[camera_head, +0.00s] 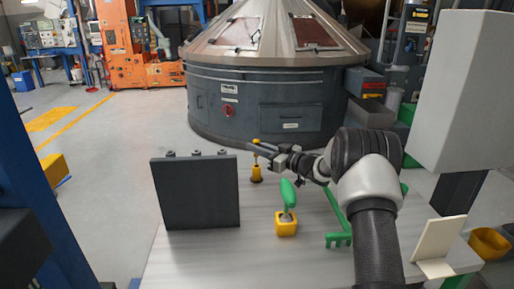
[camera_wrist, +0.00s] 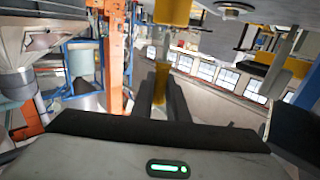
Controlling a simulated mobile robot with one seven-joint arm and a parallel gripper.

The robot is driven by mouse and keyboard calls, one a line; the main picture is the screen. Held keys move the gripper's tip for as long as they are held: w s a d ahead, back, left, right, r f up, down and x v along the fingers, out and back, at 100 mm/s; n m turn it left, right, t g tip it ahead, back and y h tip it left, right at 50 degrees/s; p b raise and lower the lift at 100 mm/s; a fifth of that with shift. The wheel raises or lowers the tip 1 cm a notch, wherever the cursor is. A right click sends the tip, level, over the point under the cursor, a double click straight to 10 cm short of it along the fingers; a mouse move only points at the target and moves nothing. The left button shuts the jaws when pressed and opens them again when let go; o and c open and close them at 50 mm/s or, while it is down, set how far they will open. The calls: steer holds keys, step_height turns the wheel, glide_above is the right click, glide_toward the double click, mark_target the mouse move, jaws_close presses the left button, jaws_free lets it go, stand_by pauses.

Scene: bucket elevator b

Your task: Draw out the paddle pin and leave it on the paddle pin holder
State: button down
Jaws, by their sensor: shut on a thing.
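My gripper (camera_head: 262,147) reaches left over the table in the head view, its fingers closed around a small yellow piece (camera_head: 256,142), which I take to be the paddle pin. The wrist view shows yellow (camera_wrist: 161,76) between the two dark fingers (camera_wrist: 160,92). Directly below the gripper in the head view stands a yellow stepped post (camera_head: 256,174), perhaps the paddle pin holder. I cannot tell whether the held piece still touches it. A green paddle-shaped part (camera_head: 288,193) stands upright in a yellow block (camera_head: 286,229), nearer the camera.
A dark upright panel (camera_head: 197,192) stands on the table (camera_head: 190,262) left of the post. A green toothed part (camera_head: 339,239) lies right of the yellow block. A cream plate (camera_head: 440,238) stands at the right edge. The table's front left is clear.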

mark_target(257, 157)
steer(key=shift+f+b, duration=1.25)
steer(key=shift+f, duration=0.75)
steer(key=c, duration=1.7)
jaws_free()
steer(key=shift+o, duration=0.2)
steer(key=p+v, duration=0.1)
steer(key=v, duration=0.6)
steer(key=shift+s+d, duration=0.2)
